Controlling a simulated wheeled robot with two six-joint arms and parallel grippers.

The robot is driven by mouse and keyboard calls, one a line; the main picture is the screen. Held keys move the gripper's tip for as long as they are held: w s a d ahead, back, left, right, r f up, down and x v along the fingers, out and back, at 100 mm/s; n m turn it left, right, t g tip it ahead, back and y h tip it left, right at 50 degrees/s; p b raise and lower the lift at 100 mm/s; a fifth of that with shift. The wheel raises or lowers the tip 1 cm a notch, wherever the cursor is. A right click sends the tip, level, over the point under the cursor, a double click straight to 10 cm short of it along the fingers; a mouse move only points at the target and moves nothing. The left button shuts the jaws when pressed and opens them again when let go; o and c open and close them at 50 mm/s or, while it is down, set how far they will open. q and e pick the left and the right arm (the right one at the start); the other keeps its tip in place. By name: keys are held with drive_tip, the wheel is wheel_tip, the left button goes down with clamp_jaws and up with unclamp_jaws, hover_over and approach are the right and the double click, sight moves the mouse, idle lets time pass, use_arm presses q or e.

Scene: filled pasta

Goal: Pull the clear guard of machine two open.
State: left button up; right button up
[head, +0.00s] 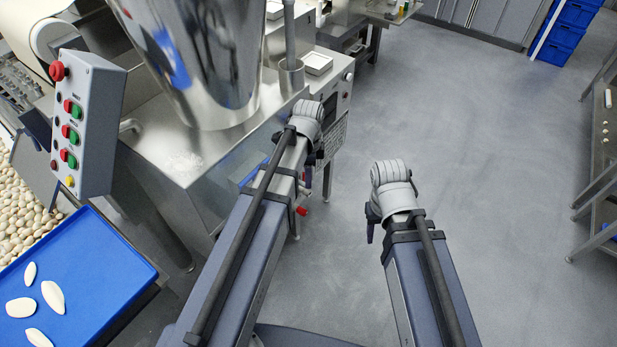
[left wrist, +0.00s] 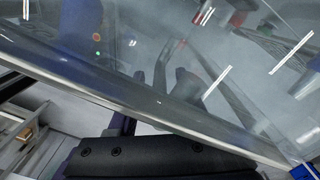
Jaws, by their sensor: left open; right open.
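A clear panel (left wrist: 215,65), which looks like the guard, fills most of the left wrist view. A shiny straight edge (left wrist: 130,100) runs across it from upper left to lower right. My left gripper's dark body (left wrist: 150,158) is at the bottom of that view, close to this edge; I cannot tell whether it touches. In the head view my left gripper (head: 308,178) is at the right side of the steel machine (head: 200,180), largely hidden by its wrist. I cannot make out the guard there. My right gripper (head: 371,222) hangs over open floor, apart from the machine. Both are open.
A polished hopper (head: 205,60) stands on the machine. A control box (head: 88,120) with red and green buttons is at the left, above a blue tray (head: 125,255) with pale pieces. A rack (head: 600,190) stands at the far right. The floor between is clear.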

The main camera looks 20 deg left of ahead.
use_arm(q)
clamp_jaws()
idle(0.3)
idle(1.1)
